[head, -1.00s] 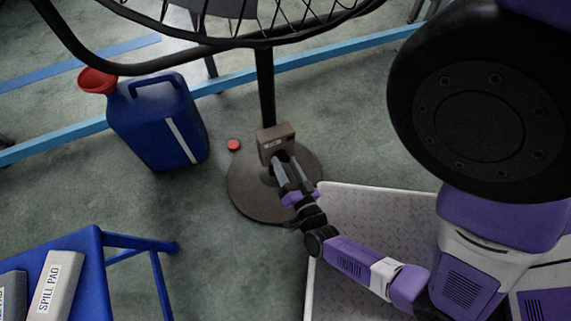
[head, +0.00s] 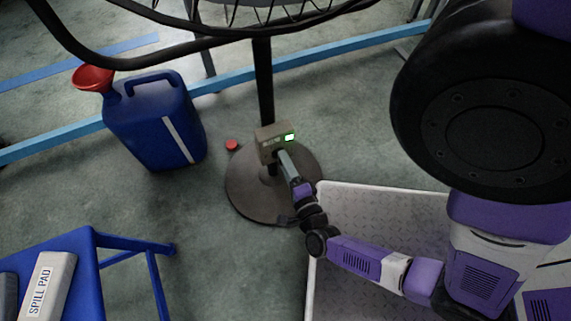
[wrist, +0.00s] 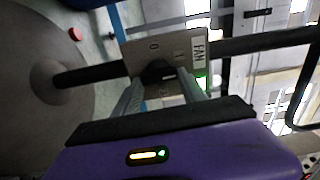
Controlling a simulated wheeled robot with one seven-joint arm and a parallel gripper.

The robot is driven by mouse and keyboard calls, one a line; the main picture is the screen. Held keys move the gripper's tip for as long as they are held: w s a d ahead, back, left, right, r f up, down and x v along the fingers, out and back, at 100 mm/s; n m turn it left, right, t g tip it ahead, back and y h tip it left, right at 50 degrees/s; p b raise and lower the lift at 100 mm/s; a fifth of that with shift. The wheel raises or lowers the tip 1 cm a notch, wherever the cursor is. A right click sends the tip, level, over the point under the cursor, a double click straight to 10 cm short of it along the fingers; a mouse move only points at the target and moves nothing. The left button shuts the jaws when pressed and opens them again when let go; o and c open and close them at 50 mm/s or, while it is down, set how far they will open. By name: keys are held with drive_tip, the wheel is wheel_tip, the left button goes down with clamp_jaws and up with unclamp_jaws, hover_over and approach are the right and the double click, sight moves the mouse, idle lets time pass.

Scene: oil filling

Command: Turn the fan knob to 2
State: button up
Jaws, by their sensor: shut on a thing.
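The fan's control box (head: 266,138) is a grey-brown block on the black pole above the round base. A green light (head: 289,137) glows at its upper right corner. In the wrist view the box (wrist: 142,57) looks turned sideways, with a 0, a FAN label (wrist: 199,50) and other marks partly hidden by the fingers. The dark knob (wrist: 158,73) sits between my fingertips. My gripper (head: 283,157), also in the wrist view (wrist: 160,80), is shut on it. I cannot tell which number the knob points to.
A blue oil can (head: 155,120) with a red funnel (head: 92,78) stands left of the fan base (head: 247,194). A blue table (head: 90,270) holding a spill pad (head: 50,285) is at the lower left. The fan cage hangs above.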

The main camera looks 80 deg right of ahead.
drive_tip(key=m+b, duration=0.1)
drive_tip(key=m, duration=0.2)
drive_tip(key=m+b, duration=0.1)
drive_tip(key=m, duration=0.1)
drive_tip(key=shift+f+m, duration=0.2)
drive_tip(key=shift+m, duration=0.5)
drive_tip(key=o, duration=1.4)
drive_tip(key=shift+c, duration=0.2)
drive_tip(key=shift+r, duration=0.1)
drive_tip(key=shift+a, duration=0.15)
drive_tip(key=p+v, duration=0.2)
drive_tip(key=v, duration=0.5)
drive_tip(key=shift+s+a, duration=0.25)
